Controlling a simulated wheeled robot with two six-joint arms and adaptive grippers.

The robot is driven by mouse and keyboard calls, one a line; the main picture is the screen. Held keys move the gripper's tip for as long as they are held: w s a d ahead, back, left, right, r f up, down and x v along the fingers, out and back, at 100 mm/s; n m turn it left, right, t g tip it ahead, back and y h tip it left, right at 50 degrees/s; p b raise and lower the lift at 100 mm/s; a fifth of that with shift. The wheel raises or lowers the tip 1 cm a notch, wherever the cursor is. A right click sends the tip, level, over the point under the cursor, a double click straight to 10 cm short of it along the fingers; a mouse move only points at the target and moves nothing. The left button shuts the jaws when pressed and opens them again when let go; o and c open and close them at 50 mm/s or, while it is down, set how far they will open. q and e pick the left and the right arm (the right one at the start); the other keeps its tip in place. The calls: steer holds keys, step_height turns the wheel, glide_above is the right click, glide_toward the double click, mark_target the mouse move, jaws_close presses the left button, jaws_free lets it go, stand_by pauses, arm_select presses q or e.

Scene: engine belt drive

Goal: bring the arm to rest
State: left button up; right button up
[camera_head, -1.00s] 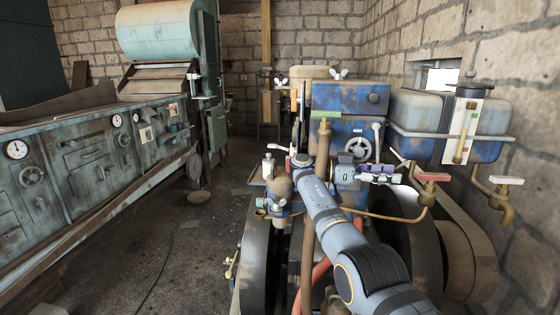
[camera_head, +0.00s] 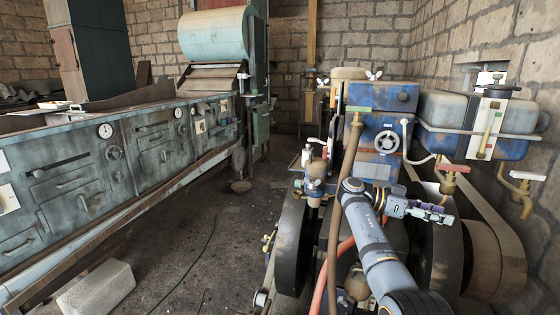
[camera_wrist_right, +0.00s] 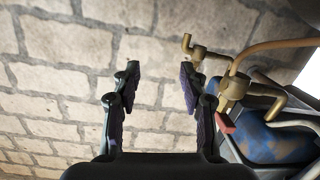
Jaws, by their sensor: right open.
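My right arm (camera_head: 372,240) reaches in from the bottom of the head view, in front of the engine. Behind the fingers is the block wall (camera_wrist_right: 145,50). My left gripper is not in view.
Brass taps (camera_head: 449,178) and a blue tank (camera_head: 450,120) are close to the right gripper. A brass tap (camera_wrist_right: 233,88) is just right of the fingers in the wrist view. A wide belt (camera_head: 505,238) and dark wheel (camera_head: 290,245) flank the arm. Open floor (camera_head: 185,255) lies left, with a pale block (camera_head: 97,288).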

steer(key=s+a+f+n+t+y, duration=0.1)
steer(key=s+f+n+t+y, duration=0.35)
steer(key=f, duration=1.05)
steer(key=s+f+n+t+y, duration=0.15)
steer(key=s+f+n, duration=0.55)
steer(key=f, duration=0.8)
steer(key=s+a+f+n+t+y, duration=0.1)
steer(key=s+a+n+y, duration=0.3)
steer(key=s+a, duration=0.45)
steer(key=s+a+f+n+t+y, duration=0.1)
steer(key=s+a+n+y, duration=0.45)
steer(key=s, duration=0.55)
step_height(320, 180, down, 14)
steer(key=w+d+m, duration=0.1)
steer(key=s+d+f+g, duration=0.1)
steer(key=s+f, duration=0.4)
steer(key=f, duration=0.6)
steer(key=s+d+f+g, duration=0.1)
steer(key=s+f, duration=0.3)
steer(key=f, duration=0.6)
steer(key=s+f, duration=0.7)
steer(key=s, duration=0.4)
step_height(320, 180, up, 14)
steer(key=s+p, duration=0.1)
steer(key=p, duration=1.3)
steer(key=shift+s+d+f, duration=0.2)
steer(key=shift+s+d, duration=0.05)
steer(key=shift+s, duration=0.05)
steer(key=shift+h, duration=0.25)
